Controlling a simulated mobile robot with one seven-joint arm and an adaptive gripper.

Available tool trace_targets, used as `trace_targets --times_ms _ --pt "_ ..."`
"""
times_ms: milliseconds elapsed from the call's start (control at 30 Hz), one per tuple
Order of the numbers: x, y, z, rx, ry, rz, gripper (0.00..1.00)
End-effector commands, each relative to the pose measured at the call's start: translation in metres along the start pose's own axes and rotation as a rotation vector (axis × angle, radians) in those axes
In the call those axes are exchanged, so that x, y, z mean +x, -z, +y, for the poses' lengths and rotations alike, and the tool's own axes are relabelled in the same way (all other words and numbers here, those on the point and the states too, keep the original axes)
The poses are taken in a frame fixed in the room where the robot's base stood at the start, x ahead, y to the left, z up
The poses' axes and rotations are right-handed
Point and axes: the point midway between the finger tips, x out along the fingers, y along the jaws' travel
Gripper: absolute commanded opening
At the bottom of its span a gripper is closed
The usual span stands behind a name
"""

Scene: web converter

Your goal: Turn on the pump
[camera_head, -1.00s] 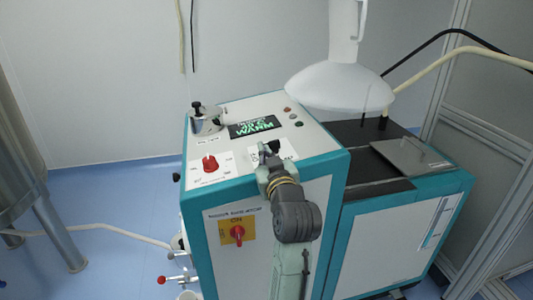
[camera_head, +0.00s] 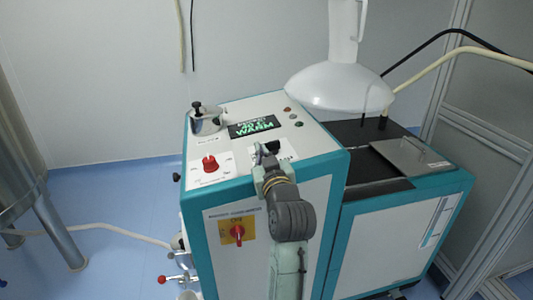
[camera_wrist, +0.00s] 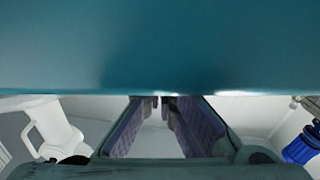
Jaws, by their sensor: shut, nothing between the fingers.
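A white machine with teal edges (camera_head: 268,205) fills the middle of the head view. Its sloped top panel has a lit green display (camera_head: 253,127), a red knob (camera_head: 210,163) and small indicator lights. A red rotary switch (camera_head: 238,233) sits on a yellow plate marked ON on the front face. My gripper (camera_head: 267,150) is at the panel's front edge, right of the red knob and below the display.
A white funnel-shaped hood (camera_head: 340,87) hangs over the dark deck at right. A metal plate (camera_head: 411,156) lies on that deck. A metal tank (camera_head: 40,185) stands at far left.

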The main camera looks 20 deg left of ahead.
Motion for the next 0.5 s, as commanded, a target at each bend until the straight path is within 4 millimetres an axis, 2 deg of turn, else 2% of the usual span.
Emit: trace_targets --times_ms 500 --pt "0.0110 -0.0002 -0.0084 -0.001 0.001 -0.002 0.00"
